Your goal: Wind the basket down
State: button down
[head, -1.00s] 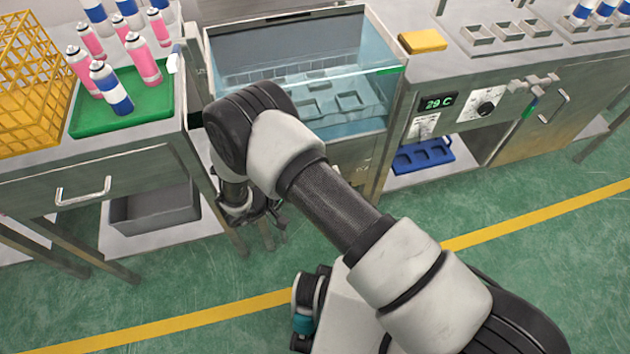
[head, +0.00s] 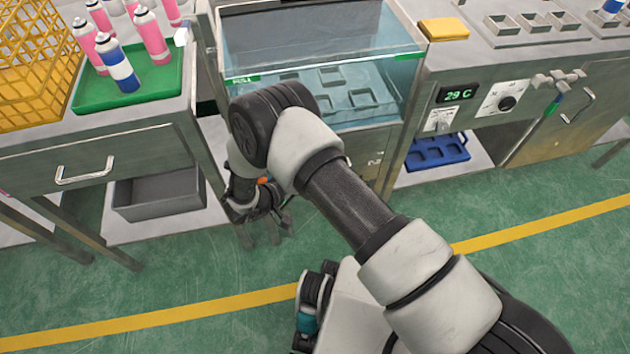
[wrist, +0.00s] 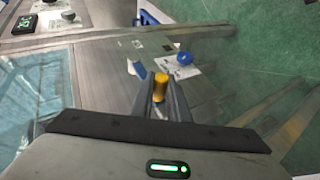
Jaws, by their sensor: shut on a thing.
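My gripper (wrist: 160,100) is shut on a short orange cylindrical grip (wrist: 160,84), held upright between the two fingers in the wrist view. In the head view my gripper (head: 262,208) is low in front of the left part of the water tank (head: 400,80), partly behind my own arm. A bit of orange (head: 263,181) shows beside it. The grey basket (head: 345,80) with square pockets lies under the water in the tank. My arm hides the tank's lower left front and whatever the orange grip is joined to.
A green tray (head: 165,88) of spray cans stands on the left bench. A yellow wire crate (head: 30,60) is beside it. Right of the tank are a temperature display (head: 457,95) and a dial (head: 507,102). A blue rack (head: 440,152) sits on the shelf below. The floor in front is clear.

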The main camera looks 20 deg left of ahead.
jog(key=shift+d+f, duration=0.15)
jog(key=c, duration=1.7)
grip_release()
jog(key=shift+s+a+r, duration=0.35)
jog(key=p+v, duration=0.3)
jog(key=v, duration=1.3)
jog(key=shift+s, duration=0.2)
